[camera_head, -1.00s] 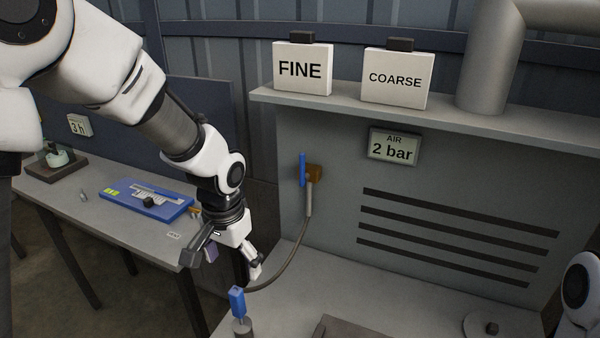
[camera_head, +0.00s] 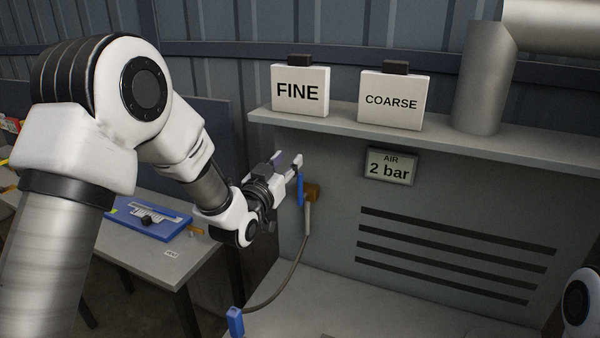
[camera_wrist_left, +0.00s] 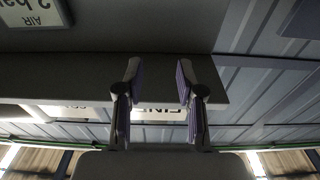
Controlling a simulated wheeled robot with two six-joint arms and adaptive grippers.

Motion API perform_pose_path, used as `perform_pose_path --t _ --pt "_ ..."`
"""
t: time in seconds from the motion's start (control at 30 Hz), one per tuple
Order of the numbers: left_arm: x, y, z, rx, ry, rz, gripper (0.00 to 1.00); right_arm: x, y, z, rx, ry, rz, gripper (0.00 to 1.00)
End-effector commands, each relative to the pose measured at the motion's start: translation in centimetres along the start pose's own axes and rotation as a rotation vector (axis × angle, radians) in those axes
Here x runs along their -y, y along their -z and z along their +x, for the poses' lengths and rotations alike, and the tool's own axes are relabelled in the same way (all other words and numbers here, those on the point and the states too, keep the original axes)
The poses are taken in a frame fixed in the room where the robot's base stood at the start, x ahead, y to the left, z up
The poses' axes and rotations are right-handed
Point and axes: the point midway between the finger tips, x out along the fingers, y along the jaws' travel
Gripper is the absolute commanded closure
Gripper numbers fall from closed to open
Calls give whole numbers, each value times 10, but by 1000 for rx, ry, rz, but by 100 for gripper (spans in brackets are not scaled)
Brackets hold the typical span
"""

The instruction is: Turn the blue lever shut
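The blue lever (camera_head: 300,188) stands upright on a brass valve (camera_head: 313,192) on the grey back panel. My left gripper (camera_head: 287,160) is raised at the lever's upper end, just above and left of it in the head view. In the left wrist view its two purple-padded fingers (camera_wrist_left: 160,100) are apart with nothing seen between them. The lever does not show in the wrist view, and I cannot tell whether a finger touches it. My right gripper is out of view.
A hose (camera_head: 290,270) hangs from the valve to a blue-handled tool (camera_head: 235,321). A shelf (camera_head: 340,128) above holds the FINE sign (camera_head: 299,91) and COARSE sign (camera_head: 391,101). An air gauge (camera_head: 390,166) reads 2 bar. A side table (camera_head: 150,262) stands left.

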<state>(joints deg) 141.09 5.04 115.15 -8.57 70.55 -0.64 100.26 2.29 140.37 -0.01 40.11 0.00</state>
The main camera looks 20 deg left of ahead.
Motion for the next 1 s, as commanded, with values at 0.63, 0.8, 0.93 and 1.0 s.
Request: perform_pose_path --t 0.63,0.8,0.93,1.0 --pt "-1 -74 66 116 0 -8 62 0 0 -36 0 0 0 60" --pt "-1 -76 71 116 0 -9 62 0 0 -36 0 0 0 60" --pt "-1 -76 70 116 0 -9 70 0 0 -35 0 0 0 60" --pt "-1 -76 70 116 0 -9 94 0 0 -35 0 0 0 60"
